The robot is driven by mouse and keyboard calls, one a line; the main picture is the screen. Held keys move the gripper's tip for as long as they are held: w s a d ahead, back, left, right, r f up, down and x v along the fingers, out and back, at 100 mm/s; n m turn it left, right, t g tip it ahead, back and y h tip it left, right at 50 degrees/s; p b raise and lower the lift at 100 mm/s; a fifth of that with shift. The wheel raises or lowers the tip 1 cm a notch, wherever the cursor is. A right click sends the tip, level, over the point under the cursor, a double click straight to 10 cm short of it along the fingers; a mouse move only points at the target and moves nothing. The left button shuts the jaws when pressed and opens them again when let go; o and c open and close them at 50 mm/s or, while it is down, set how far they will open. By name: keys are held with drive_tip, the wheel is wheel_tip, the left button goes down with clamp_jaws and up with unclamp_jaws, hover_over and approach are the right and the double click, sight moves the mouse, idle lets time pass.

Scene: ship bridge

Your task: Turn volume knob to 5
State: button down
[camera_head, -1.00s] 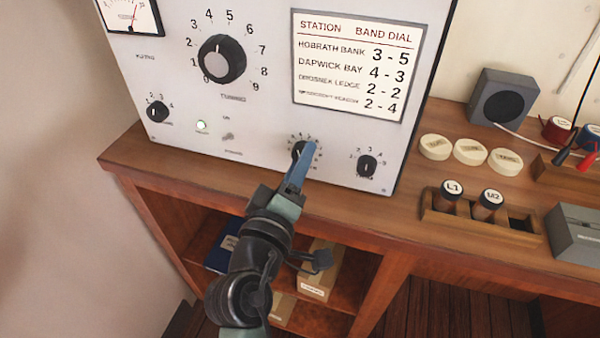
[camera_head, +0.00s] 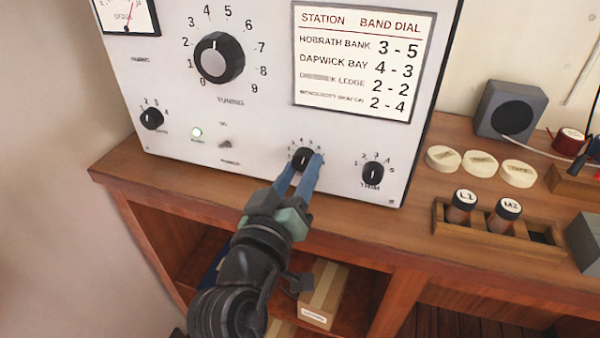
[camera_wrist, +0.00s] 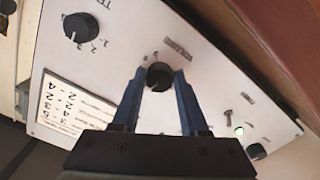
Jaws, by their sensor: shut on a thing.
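The small black knob (camera_head: 302,157) sits low in the middle of the white radio panel (camera_head: 260,120), inside a ring of small numbers. In the wrist view the knob (camera_wrist: 159,76) lies between the fingertips of my gripper (camera_wrist: 160,80). The fingers cover part of the number ring, and I cannot tell which number the pointer is at.
The large tuning knob (camera_head: 219,57) is above left. Another small knob (camera_head: 373,172) is close on the right, and a toggle switch (camera_head: 225,143) and lit green lamp (camera_head: 197,132) are on the left. The wooden desk edge (camera_head: 330,220) runs below the panel.

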idle(0.3)
drive_tip(key=shift+c, duration=2.2)
unclamp_jaws()
drive_tip(key=b+v, duration=0.1)
drive_tip(key=v, duration=1.2)
